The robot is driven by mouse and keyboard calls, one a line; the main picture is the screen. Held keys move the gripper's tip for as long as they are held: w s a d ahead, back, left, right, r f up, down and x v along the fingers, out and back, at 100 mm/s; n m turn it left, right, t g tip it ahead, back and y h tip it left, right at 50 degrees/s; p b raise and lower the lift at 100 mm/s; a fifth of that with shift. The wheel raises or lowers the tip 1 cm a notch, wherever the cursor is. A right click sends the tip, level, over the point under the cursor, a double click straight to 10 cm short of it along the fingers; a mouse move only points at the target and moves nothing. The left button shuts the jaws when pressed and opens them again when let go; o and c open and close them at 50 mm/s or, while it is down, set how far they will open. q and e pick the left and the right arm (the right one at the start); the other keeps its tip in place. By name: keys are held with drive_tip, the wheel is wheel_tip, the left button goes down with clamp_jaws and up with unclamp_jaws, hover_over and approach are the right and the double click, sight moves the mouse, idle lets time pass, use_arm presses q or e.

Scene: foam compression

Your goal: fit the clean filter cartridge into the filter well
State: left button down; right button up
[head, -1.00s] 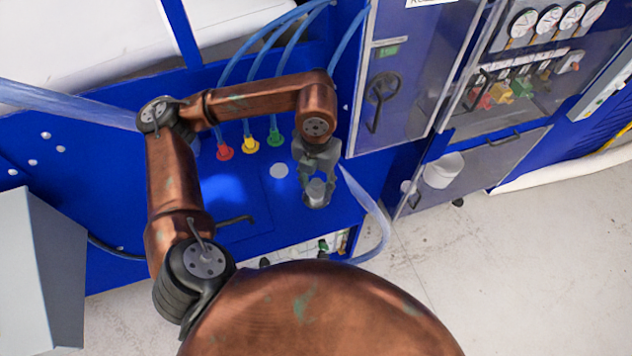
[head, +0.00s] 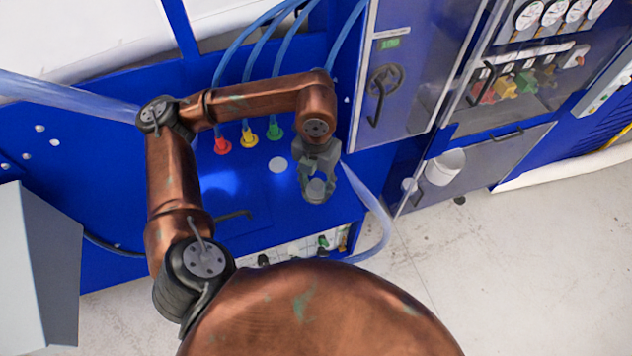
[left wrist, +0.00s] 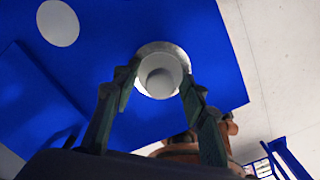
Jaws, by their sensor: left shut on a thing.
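My left gripper (head: 318,192) is shut on a pale grey, round cartridge (head: 316,187), held over the right part of the blue panel. In the left wrist view the cartridge (left wrist: 160,52) shows end-on as a pale ring with a darker round centre, between the two fingers. A flat pale disc (head: 278,164) lies on the blue panel just left of the gripper. It also shows at upper left in the left wrist view (left wrist: 58,23), apart from the cartridge. I cannot tell whether this disc is the filter well's opening. My right gripper is not in view.
Red (head: 222,146), yellow (head: 249,138) and green (head: 274,132) hose fittings stand behind the disc, with blue hoses rising from them. A clear-doored cabinet (head: 410,75) stands close on the right. A dark bent handle (head: 236,214) lies at the panel's front left.

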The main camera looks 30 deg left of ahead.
use_arm(q)
drive_tip(key=shift+f, duration=0.2)
drive_tip(key=c, duration=1.1)
unclamp_jaws()
wheel_tip(320, 180, up, 12)
